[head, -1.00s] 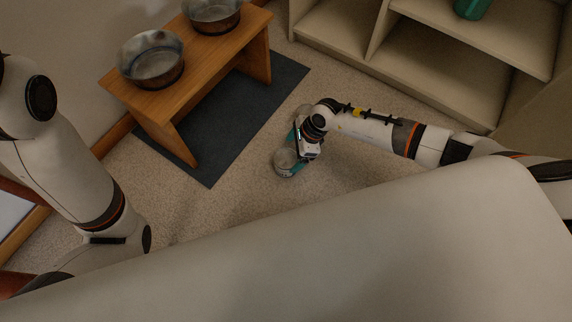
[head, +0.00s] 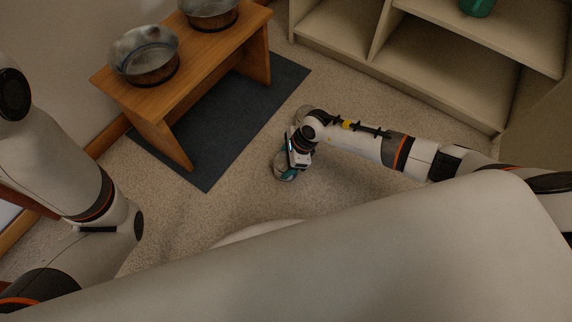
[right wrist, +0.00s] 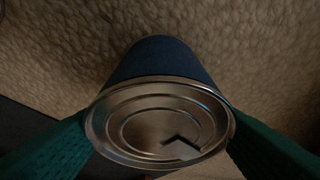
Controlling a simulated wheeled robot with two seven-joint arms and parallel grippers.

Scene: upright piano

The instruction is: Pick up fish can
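The fish can (right wrist: 160,122) fills the middle of the right wrist view. It has a round silver lid with a pull tab facing the camera and a dark blue side. In the head view the can (head: 284,173) is on the carpet, partly covered by my right gripper (head: 290,160). The green fingers are apart, one on each side of the can, close to its rim. I cannot tell whether they press on it. My left arm is at the left of the head view; its gripper is out of view.
A wooden bench (head: 207,62) with two metal pans (head: 145,55) stands on a dark mat (head: 230,112). An open shelf unit (head: 440,75) with a green object (head: 477,6) is at the upper right.

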